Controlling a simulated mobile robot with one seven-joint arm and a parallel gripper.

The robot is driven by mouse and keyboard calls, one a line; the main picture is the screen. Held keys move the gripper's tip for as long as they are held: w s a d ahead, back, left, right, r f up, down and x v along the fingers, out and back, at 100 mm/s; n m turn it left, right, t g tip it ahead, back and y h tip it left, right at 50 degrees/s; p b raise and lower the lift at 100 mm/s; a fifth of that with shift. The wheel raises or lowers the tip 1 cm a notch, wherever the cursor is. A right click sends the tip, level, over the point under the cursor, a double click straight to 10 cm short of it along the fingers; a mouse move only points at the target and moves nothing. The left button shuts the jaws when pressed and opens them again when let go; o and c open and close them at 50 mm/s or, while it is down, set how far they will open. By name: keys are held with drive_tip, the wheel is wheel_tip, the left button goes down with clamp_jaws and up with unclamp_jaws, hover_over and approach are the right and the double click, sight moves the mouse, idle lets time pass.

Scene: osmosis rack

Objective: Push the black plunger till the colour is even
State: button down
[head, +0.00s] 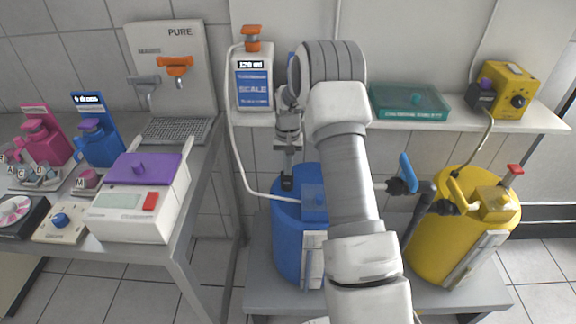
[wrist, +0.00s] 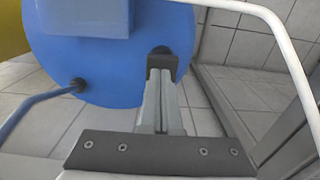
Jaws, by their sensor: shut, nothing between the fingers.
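The blue tank (head: 290,240) stands on the low grey bench, partly hidden behind my arm. My gripper (head: 287,183) points down over the left part of its top, fingers shut and empty. In the wrist view the dark fingertips (wrist: 162,64) reach a small black round piece (wrist: 160,50) near the edge of the blue tank (wrist: 110,45). This piece may be the black plunger; the fingertips cover most of it, and I cannot tell whether they touch it or how far it is pressed. The liquid's colour inside the tank does not show.
A yellow tank (head: 440,250) stands right of my arm, with a blue-handled valve (head: 408,173) between. A white hose (head: 233,150) loops left of my gripper. The left table carries several devices.

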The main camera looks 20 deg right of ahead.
drive_tip(key=shift+s+f, duration=0.1)
drive_tip(key=shift+f, duration=0.15)
wheel_tip(320, 180, up, 15)
drive_tip(key=p, duration=0.3)
drive_tip(key=shift+f, duration=0.2)
idle(0.7)
